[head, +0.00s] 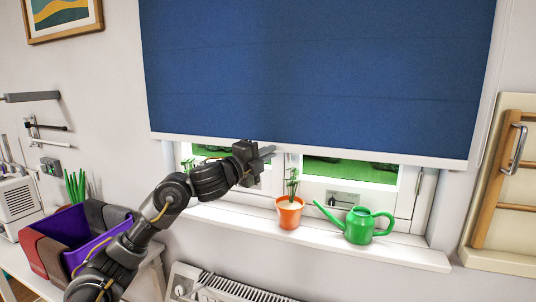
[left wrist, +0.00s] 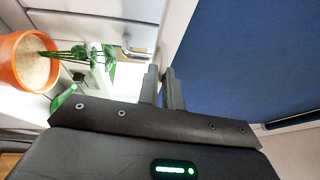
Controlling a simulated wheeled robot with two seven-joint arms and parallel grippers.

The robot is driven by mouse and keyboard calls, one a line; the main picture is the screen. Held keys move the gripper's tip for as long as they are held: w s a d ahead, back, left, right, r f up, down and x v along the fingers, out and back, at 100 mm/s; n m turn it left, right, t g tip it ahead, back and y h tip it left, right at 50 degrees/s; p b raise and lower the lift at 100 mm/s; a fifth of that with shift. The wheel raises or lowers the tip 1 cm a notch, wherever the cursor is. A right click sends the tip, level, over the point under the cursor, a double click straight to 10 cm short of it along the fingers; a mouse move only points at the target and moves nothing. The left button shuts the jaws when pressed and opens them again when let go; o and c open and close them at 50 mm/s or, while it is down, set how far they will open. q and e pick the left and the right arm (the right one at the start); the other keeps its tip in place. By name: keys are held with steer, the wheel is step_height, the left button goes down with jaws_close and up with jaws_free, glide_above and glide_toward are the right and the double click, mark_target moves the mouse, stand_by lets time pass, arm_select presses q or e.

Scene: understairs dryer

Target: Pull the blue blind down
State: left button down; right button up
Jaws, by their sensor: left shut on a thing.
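The blue blind (head: 320,70) hangs over most of the window, with a white bar (head: 400,158) along its lower edge. A strip of window shows below it. My left gripper (head: 268,152) is at that lower edge, left of its middle, and is shut on it. The left wrist view shows the fingers (left wrist: 163,75) close together beside the blind (left wrist: 240,55); the exact contact at the tips is hard to see. My right gripper is not in view.
On the sill (head: 410,252) below stand an orange plant pot (head: 289,213) and a green watering can (head: 360,226). The pot (left wrist: 22,65) is close to the gripper in the left wrist view. A radiator (head: 220,288) is underneath. A wooden rack (head: 500,180) hangs at right.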

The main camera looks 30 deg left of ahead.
arm_select(q)
steer(key=c, duration=1.6)
jaws_free()
steer(key=shift+f, duration=0.4)
steer(key=shift+r, duration=0.1)
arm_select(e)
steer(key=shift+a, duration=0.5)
arm_select(q)
steer(key=b+v, duration=0.2)
steer(key=v, duration=0.8)
steer(key=shift+s+a, duration=0.15)
steer(key=shift+s, duration=0.2)
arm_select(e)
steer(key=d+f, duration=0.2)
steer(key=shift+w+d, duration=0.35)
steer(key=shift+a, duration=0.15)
